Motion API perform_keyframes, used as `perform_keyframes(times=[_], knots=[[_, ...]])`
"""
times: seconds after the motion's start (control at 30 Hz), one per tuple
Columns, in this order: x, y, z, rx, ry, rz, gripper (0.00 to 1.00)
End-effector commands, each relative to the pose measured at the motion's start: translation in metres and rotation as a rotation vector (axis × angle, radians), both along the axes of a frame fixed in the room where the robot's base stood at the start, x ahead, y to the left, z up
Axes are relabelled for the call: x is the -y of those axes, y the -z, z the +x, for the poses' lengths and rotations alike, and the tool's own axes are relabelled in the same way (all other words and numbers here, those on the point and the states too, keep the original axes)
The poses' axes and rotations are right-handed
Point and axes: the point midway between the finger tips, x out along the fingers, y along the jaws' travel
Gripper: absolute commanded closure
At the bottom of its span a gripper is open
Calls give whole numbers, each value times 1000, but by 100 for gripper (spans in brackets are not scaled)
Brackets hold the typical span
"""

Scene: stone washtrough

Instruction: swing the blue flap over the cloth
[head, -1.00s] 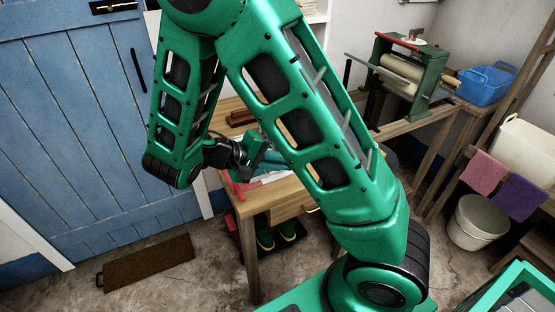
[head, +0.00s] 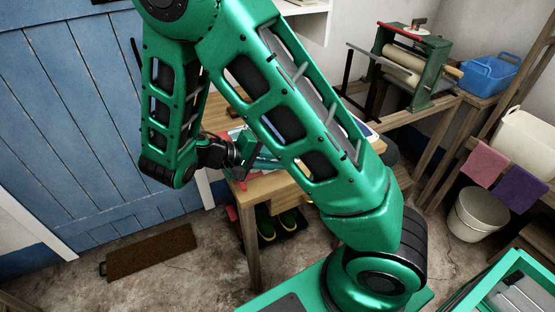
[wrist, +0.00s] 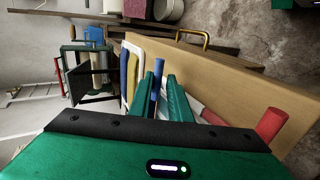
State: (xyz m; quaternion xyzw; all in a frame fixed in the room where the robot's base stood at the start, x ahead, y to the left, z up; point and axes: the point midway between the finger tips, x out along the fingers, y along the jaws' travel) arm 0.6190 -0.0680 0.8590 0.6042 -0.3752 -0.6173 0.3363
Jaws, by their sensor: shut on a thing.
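My gripper (wrist: 164,98) has its two green fingers closed around a slim blue bar (wrist: 157,88), which looks like the grip of the blue flap. The flap's own panel is mostly hidden behind the fingers and the gripper body. A yellow strip and a dark blue strip (wrist: 133,75) lie beside the fingers, within a white edge; I cannot tell which part is the cloth. A red cylinder (wrist: 271,123) stands to the right. In the head view, my gripper (head: 258,163) is low over the near left corner of the wooden table, partly hidden by my arm.
The wooden table (head: 270,187) has a drawer with a brass handle (wrist: 192,37). Green boots (head: 265,222) stand beneath it. A roller press (head: 412,65) and blue tub (head: 487,75) are at the right. The floor near the brown mat (head: 150,250) is clear.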

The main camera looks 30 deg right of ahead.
Motion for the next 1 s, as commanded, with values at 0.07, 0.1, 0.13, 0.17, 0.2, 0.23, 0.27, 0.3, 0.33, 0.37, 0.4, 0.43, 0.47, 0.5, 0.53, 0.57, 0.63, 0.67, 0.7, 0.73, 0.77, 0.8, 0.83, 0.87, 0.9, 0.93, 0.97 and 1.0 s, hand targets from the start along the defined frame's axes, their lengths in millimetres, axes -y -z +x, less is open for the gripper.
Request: perform_keyframes(times=[0.07, 0.1, 0.13, 0.17, 0.2, 0.23, 0.27, 0.3, 0.33, 0.37, 0.4, 0.43, 0.47, 0.5, 0.53, 0.57, 0.63, 0.67, 0.7, 0.73, 0.77, 0.8, 0.83, 0.87, 0.9, 0.93, 0.97, 1.0], knots=[[-7, 8, 0, -19, -16, 21, 100], [-8, 8, 0, -18, -17, 21, 100], [-8, 9, 0, -18, -17, 21, 100], [-8, 8, 0, -18, -18, 21, 80], [-8, 8, 0, -17, -17, 21, 71], [-8, 8, 1, -17, -17, 21, 71], [-8, 8, 1, -16, -17, 21, 71], [-8, 8, 1, -15, -17, 21, 71], [-8, 7, 1, -15, -17, 21, 71], [-7, 7, 1, -14, -17, 21, 71], [-7, 7, 1, -14, -17, 21, 71], [-7, 7, 1, -14, -17, 21, 71], [-7, 7, 1, -13, -16, 21, 71], [-7, 6, 1, -13, -16, 21, 71], [-7, 6, 1, -12, -15, 21, 71], [-7, 6, 1, -12, -15, 20, 71], [-7, 6, 1, -12, -15, 20, 71], [-7, 6, 1, -12, -14, 20, 71], [-7, 6, 1, -12, -14, 20, 71], [-7, 5, 1, -11, -15, 19, 71], [-8, 5, 1, -11, -15, 19, 71], [-10, 4, 1, -11, -15, 19, 71], [-13, 2, 2, -11, -16, 20, 71], [-16, 1, 2, -10, -18, 20, 71], [-20, -2, 3, -10, -18, 21, 71], [-24, -4, 3, -9, -17, 20, 71], [-29, -7, 3, -8, -18, 21, 71], [-36, -10, 3, -8, -20, 22, 71]])
